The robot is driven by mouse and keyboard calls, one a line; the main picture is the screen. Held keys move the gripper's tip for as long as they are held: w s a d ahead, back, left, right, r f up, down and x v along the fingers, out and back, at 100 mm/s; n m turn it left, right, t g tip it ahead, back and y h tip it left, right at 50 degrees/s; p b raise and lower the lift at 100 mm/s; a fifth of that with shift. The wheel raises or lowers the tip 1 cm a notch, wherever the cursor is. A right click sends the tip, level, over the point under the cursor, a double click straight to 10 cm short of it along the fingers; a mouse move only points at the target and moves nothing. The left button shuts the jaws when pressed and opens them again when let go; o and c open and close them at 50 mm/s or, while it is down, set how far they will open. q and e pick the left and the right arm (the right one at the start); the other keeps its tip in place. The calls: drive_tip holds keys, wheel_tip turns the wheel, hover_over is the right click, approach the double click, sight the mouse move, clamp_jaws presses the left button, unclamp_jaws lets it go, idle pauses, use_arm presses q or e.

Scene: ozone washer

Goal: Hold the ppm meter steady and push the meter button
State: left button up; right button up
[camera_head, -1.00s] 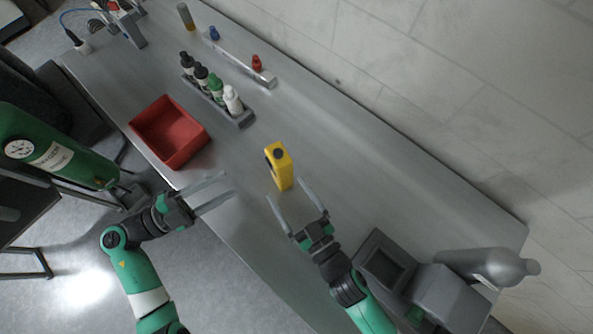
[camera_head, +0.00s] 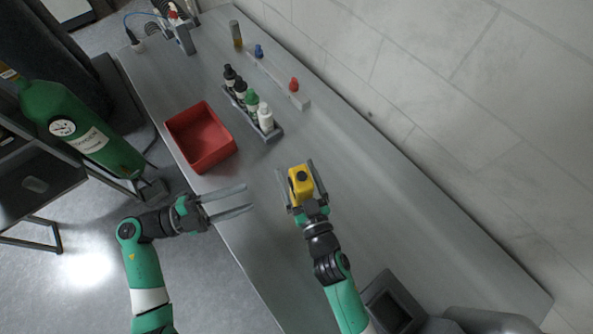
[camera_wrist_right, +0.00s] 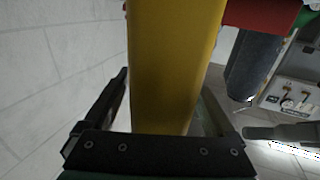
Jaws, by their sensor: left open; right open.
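The yellow ppm meter (camera_head: 301,184) stands on the grey table, with a dark round button (camera_head: 301,176) on its upper part. My right gripper (camera_head: 297,180) is open, with one finger on each side of the meter. In the right wrist view the meter (camera_wrist_right: 172,65) fills the space between the fingers, and I see no clear grip on it. My left gripper (camera_head: 249,198) is open and empty, over the near table edge to the left of the meter.
A red bin (camera_head: 202,137) sits left on the table (camera_head: 385,215). A rack of several small bottles (camera_head: 250,103) stands behind it. A grey bar (camera_head: 299,101) with red and blue pieces lies farther back. A grey device (camera_head: 388,304) is at front right. Table right of the meter is clear.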

drive_tip(key=shift+w+a, duration=0.1)
drive_tip(key=shift+w, duration=0.1)
drive_tip(key=shift+c, duration=0.3)
clamp_jaws()
use_arm(q)
clamp_jaws()
idle(1.6)
